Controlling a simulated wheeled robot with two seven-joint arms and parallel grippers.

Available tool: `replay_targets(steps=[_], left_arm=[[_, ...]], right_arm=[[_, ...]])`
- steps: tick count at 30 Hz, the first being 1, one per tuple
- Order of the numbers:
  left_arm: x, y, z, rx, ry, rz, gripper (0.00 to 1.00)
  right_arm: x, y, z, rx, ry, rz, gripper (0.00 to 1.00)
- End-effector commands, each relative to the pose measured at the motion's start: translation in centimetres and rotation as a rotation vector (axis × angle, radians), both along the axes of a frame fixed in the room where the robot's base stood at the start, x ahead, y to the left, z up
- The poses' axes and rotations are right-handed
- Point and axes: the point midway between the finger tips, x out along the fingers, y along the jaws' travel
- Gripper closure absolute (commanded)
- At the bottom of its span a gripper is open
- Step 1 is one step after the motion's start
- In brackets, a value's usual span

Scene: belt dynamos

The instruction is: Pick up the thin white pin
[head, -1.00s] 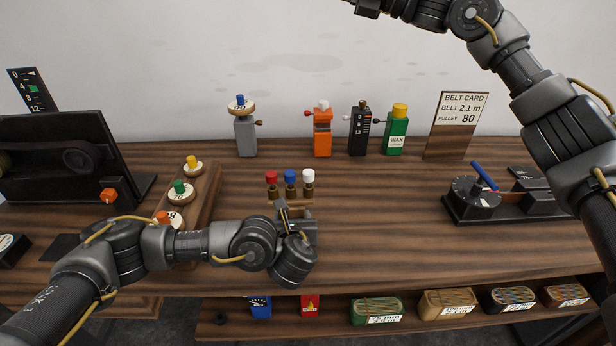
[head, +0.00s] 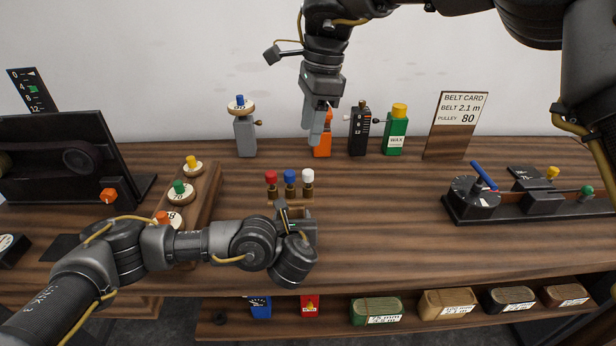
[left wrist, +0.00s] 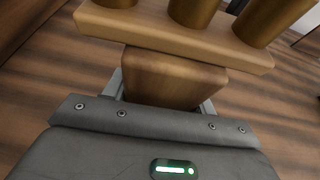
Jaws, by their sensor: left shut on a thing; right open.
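A white-topped pin (head: 307,177) stands upright at the right end of a small wooden rack (head: 292,202), beside a blue-topped pin (head: 290,177) and a red-topped pin (head: 271,178). All three have brass-coloured lower parts. My left gripper (head: 294,211) is shut on the rack's wooden grip block (left wrist: 170,78), seen close up in the left wrist view; the coloured tops are out of that frame. My right gripper (head: 317,126) is open and empty, pointing down above and behind the pins, in front of an orange device (head: 323,147) that it partly hides.
A black device (head: 359,134), a green wax bottle (head: 396,132) and a grey post (head: 245,136) stand along the back. A wooden pulley stand (head: 208,190) is left of the rack. A black fixture (head: 520,207) lies at the right. The middle right of the bench is clear.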

Motion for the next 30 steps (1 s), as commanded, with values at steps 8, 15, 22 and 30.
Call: replay_targets(steps=[8, 15, 22, 30], left_arm=[[0.0, 0.1, -0.1, 0.003, 0.000, 0.002, 0.85], [0.0, 0.1, -0.1, 0.003, 0.000, 0.001, 0.85], [0.0, 0.1, -0.1, 0.003, 0.000, 0.001, 0.85], [0.0, 0.1, -0.1, 0.003, 0.000, 0.001, 0.85]], right_arm=[[0.1, -0.9, -0.2, -0.037, -0.007, 0.002, 0.51], [0.0, -0.5, -4.1, -0.036, -0.003, 0.001, 0.51], [0.0, -0.1, -6.4, -0.035, -0.008, 0.002, 0.51], [-0.1, 0.1, -7.8, -0.035, -0.005, 0.002, 0.51]])
